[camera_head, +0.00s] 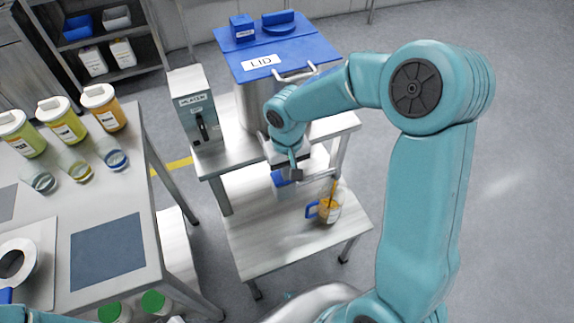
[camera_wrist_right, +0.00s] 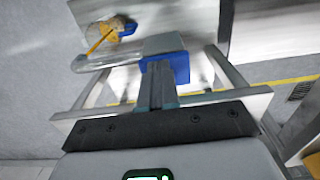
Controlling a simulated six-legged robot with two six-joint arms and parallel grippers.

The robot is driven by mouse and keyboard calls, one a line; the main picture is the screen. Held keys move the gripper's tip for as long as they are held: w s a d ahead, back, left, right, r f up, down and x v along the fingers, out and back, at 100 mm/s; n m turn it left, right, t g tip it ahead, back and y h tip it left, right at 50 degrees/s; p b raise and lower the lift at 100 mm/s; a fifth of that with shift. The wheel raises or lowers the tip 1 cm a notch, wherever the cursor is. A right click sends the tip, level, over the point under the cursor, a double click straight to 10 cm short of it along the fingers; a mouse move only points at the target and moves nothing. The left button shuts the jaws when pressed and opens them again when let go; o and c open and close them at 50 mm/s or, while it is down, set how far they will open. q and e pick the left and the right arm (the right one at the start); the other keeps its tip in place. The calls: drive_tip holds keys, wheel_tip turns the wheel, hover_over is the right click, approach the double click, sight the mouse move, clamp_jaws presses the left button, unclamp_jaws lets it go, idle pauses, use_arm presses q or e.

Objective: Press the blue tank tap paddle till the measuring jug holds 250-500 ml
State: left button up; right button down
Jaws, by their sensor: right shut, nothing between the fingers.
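The blue tap paddle (camera_head: 281,179) sits low at the front of the tank (camera_head: 246,106), partly hidden by my right gripper. My right gripper (camera_head: 296,176) is shut and empty, right at the paddle. In the wrist view, its fingertips (camera_wrist_right: 157,72) overlap the blue paddle (camera_wrist_right: 180,66); I cannot tell whether they touch. The clear measuring jug (camera_head: 327,208), with a blue handle and some orange content, stands on the lower shelf to the right of the paddle. It also shows in the wrist view (camera_wrist_right: 103,36). Its level cannot be read. My left gripper is out of view.
A blue lid (camera_head: 285,55) covers the tank. A grey control box (camera_head: 197,108) stands left of the tank. The lower shelf (camera_head: 262,240) is bare in front. The left table (camera_head: 165,205) carries several labelled jars and small glass vessels.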

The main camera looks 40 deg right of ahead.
drive_tip(key=shift+s+f, duration=0.2)
drive_tip(key=shift+f, duration=0.05)
idle(0.6)
drive_tip(key=r+p, duration=0.2)
drive_tip(key=r, duration=0.1)
drive_tip(key=r+p, duration=0.1)
drive_tip(key=r, duration=0.1)
drive_tip(key=shift+w+r+p, duration=0.2)
drive_tip(key=shift+w+p, duration=0.05)
drive_tip(key=shift+p, duration=0.15)
wheel_tip(320, 180, up, 9)
drive_tip(key=shift+b, duration=0.45)
